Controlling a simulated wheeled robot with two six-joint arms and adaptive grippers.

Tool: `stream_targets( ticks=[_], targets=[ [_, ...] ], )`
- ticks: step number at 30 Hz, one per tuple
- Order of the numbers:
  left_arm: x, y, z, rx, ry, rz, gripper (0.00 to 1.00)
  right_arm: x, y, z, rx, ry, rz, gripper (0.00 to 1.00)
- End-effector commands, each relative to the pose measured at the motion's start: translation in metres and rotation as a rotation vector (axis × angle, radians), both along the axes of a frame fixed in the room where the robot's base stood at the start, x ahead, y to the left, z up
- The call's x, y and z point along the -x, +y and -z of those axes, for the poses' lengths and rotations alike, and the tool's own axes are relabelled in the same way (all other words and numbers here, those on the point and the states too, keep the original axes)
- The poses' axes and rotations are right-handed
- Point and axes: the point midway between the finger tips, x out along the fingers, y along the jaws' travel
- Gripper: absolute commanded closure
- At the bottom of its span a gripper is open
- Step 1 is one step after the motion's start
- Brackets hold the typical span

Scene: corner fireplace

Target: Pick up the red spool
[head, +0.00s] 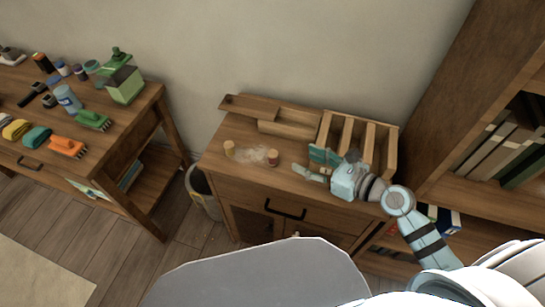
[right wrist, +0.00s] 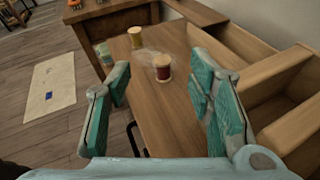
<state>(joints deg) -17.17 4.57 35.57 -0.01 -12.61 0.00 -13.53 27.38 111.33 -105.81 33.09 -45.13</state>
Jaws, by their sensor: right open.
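The red spool (head: 272,157) stands upright on the top of the wooden cabinet (head: 232,176), near its middle. In the right wrist view the red spool (right wrist: 162,68) shows between the two fingers, beyond their tips and apart from them. My right gripper (head: 313,165) is open and empty. It is above the right part of the cabinet top, to the right of the red spool, with its fingers pointing toward it. In the right wrist view, my right gripper (right wrist: 162,88) has its teal pads wide apart. My left gripper is not in view.
A yellow spool (head: 229,149) stands left of the red one, with a whitish translucent patch (head: 250,154) between them. A slotted wooden rack (head: 390,150) and wooden trays (head: 290,126) stand behind. A bookshelf (head: 455,110) is at right, a cluttered table (head: 150,105) at left.

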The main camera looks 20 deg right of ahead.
Motion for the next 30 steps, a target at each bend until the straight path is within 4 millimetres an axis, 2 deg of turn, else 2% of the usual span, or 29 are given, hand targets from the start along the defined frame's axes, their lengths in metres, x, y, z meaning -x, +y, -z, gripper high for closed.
stream_targets(
  ticks=[1, 4, 9, 22, 30],
  targets=[
    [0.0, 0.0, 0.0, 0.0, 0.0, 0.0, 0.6, 0.001, -0.001, 0.013, 0.073, 0.019, -0.033, 0.52],
    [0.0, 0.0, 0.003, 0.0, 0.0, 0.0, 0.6, -0.008, 0.005, 0.029, 0.13, 0.036, -0.059, 0.52],
    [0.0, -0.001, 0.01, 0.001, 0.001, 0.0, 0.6, -0.042, 0.031, 0.048, 0.123, 0.036, -0.059, 0.52],
    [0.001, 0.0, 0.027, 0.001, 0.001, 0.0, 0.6, -0.098, 0.066, 0.08, 0.123, 0.036, -0.059, 0.52],
    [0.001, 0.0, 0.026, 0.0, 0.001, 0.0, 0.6, -0.103, 0.07, 0.081, 0.125, 0.038, -0.06, 0.52]
  ],
)
